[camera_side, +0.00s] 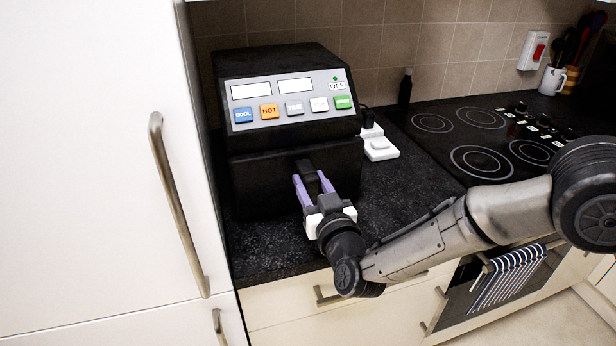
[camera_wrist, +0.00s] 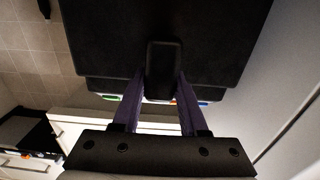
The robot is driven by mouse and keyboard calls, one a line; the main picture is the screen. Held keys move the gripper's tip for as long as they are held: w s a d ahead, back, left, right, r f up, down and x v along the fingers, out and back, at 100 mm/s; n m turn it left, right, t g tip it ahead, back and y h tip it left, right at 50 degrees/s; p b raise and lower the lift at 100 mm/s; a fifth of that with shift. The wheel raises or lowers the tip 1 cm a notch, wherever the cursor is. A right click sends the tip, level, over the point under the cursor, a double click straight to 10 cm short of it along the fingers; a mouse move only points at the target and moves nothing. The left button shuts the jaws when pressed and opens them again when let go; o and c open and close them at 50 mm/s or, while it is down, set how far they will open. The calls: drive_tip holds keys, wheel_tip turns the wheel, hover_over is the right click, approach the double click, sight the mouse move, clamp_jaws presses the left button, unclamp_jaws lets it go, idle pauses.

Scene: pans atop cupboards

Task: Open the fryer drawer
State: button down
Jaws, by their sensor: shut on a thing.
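The black fryer (camera_side: 282,100) stands on the dark worktop, with a silver panel of coloured buttons on its upper front. Its drawer (camera_side: 262,176) is the black lower front, which also fills the top of the wrist view (camera_wrist: 110,45). The drawer handle (camera_side: 309,178) juts from the middle of that front and shows in the wrist view (camera_wrist: 164,65). My gripper (camera_side: 312,178) has its purple fingers on both sides of the handle and is shut on it. The fingers also show in the wrist view (camera_wrist: 160,92). I cannot tell whether the drawer stands slightly out.
A tall white cupboard (camera_side: 90,150) with a long handle stands close on the left. A white socket block (camera_side: 380,147) lies right of the fryer. A black bottle (camera_side: 405,88) and the hob (camera_side: 480,140) are further right. White drawers are below the worktop edge.

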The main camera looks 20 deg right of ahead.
drive_tip(key=s, duration=1.5)
drive_tip(key=shift+c, duration=2.2)
unclamp_jaws()
